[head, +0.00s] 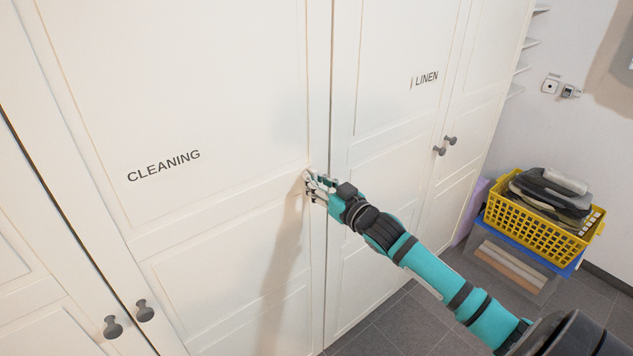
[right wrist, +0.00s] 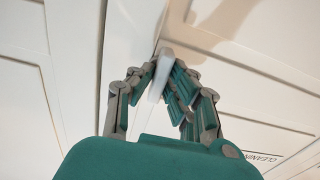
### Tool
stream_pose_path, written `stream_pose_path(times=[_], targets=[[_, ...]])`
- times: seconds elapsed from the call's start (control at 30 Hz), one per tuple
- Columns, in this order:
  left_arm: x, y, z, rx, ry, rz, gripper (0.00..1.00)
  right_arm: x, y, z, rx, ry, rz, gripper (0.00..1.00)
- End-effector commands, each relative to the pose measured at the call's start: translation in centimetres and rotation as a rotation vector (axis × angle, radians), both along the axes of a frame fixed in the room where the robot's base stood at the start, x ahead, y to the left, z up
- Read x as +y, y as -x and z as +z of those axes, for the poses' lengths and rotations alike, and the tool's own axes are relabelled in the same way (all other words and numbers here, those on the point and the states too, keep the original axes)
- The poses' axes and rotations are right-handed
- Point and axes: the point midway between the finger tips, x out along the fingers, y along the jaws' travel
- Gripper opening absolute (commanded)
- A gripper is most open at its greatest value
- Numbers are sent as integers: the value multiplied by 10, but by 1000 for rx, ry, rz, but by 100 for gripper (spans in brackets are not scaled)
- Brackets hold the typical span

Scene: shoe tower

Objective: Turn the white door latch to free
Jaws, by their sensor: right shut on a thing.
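The white door latch (head: 306,176) is at the right edge of the white CLEANING door (head: 220,120), beside the seam with the LINEN door (head: 400,110). My right gripper (head: 316,185) reaches it from the lower right and hides part of it in the head view. In the right wrist view the latch (right wrist: 156,80) is a pale, narrow bar between the fingers of my right gripper (right wrist: 165,84), which is shut on it. The latch's exact angle is hard to tell. My left gripper is not in view.
Grey knobs (head: 144,310) sit low on the left doors, and more (head: 450,140) on the right doors. A yellow basket (head: 530,229) with dark items stands on a clear box (head: 510,270) at the right. Grey tiled floor (head: 415,325) is clear below my arm.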

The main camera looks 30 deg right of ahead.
Motion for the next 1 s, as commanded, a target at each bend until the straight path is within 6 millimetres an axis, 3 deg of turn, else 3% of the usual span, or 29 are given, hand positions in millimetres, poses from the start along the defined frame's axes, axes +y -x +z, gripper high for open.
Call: stream_pose_path(times=[0.3,0.33,0.5,0.8,1.0], targets=[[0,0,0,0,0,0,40,0,0,-2,5,4,-1,0],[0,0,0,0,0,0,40,0,0,-2,5,4,-1,18],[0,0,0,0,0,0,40,0,0,-1,3,3,0,37],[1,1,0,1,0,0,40,0,3,-1,2,1,0,37],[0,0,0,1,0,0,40,-2,31,-2,5,2,1,37]])
